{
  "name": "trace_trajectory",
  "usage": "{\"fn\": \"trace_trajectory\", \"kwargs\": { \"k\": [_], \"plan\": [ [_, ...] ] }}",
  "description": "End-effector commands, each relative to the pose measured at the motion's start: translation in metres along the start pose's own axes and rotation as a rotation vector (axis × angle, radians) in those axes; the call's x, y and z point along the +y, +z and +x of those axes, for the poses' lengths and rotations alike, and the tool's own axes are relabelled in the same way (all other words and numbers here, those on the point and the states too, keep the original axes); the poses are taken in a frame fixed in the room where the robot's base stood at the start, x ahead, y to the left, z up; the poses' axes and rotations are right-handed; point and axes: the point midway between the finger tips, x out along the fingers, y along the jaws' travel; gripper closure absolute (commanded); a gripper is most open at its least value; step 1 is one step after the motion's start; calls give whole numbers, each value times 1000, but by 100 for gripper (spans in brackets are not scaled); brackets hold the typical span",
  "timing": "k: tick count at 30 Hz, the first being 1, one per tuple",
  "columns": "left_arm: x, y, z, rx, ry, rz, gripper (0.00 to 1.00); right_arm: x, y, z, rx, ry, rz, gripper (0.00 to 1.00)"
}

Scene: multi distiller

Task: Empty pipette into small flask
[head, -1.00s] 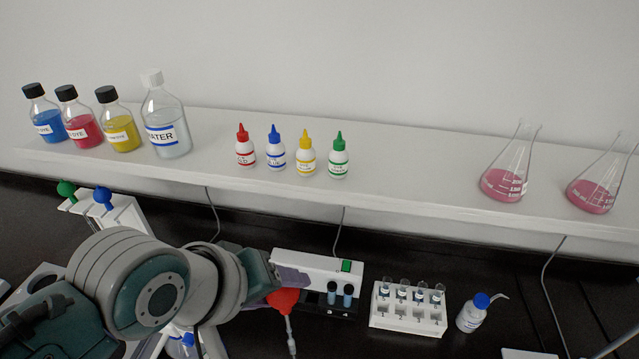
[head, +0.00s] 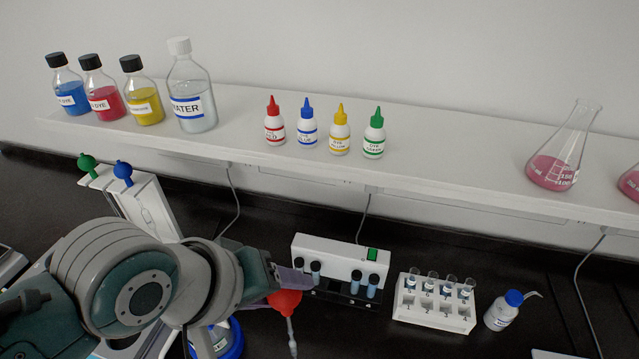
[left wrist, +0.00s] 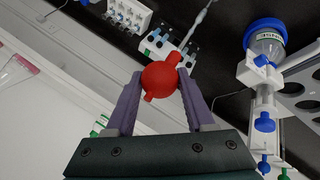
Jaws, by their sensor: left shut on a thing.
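My left gripper (head: 285,280) is shut on the red bulb of the pipette (head: 285,302). The glass stem hangs down, slightly tilted, toward the bottom edge of the head view. In the left wrist view the red bulb (left wrist: 160,80) sits between both purple fingers of the left gripper (left wrist: 163,85), with the stem running up and away. Whether liquid is inside cannot be told. Two conical flasks with pink liquid stand on the shelf at the right, one (head: 560,165) whole and one (head: 630,182) cut off by the edge. No other flask is clearly identifiable. My right gripper is not in view.
A white device (head: 330,258) with dark-capped vials stands just right of the gripper. Further right are a white rack (head: 435,308) with several vials and a wash bottle (head: 503,310). Dye bottles (head: 340,132) stand on the shelf (head: 450,165). A blue-capped container (head: 232,340) is partly hidden by my arm.

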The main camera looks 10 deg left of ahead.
Motion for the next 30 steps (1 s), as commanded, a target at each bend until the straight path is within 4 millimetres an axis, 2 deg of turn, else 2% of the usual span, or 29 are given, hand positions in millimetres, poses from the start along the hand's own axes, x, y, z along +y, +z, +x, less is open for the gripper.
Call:
{"fn": "trace_trajectory", "kwargs": {
  "k": [27, 28, 30],
  "plan": [
    [0, 1, 1, 0, 1, 0, 64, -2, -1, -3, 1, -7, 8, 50],
    [0, 1, 1, 0, 1, 0, 50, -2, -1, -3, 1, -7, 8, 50],
    [0, 1, 1, 0, 1, 0, 58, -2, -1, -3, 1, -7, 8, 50]
  ]
}}
